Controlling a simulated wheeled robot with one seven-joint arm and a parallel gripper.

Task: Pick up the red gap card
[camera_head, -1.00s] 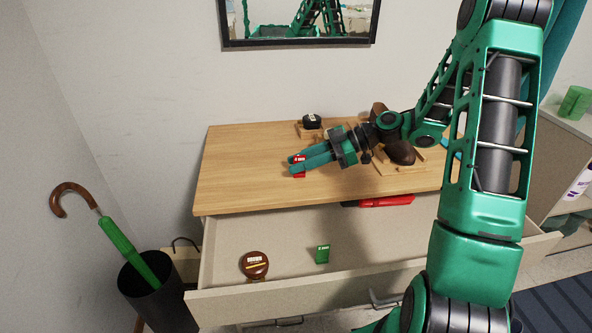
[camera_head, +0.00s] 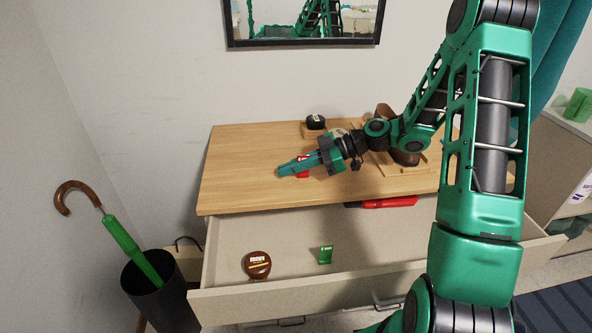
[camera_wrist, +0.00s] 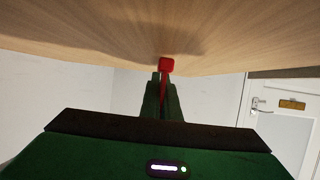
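The red gap card (camera_head: 303,161) stands on the wooden top of the dresser (camera_head: 240,165), left of its middle. My gripper (camera_head: 285,171) reaches in from the right, low over the top, its fingers close together with the card between them. In the wrist view, the red card (camera_wrist: 166,65) shows past the fingertips, and a red strip runs down the narrow gap between the fingers (camera_wrist: 163,90). The gripper looks shut on it. The fingers hide the middle of the card. I see no clear gap showing it lifted off the top.
The open drawer (camera_head: 250,294) holds a brown round item (camera_head: 257,264), a green card (camera_head: 325,254) and a long red item (camera_head: 385,201). A black round item (camera_head: 315,122) and brown shoe-like forms sit behind my wrist. An umbrella (camera_head: 130,248) stands at left.

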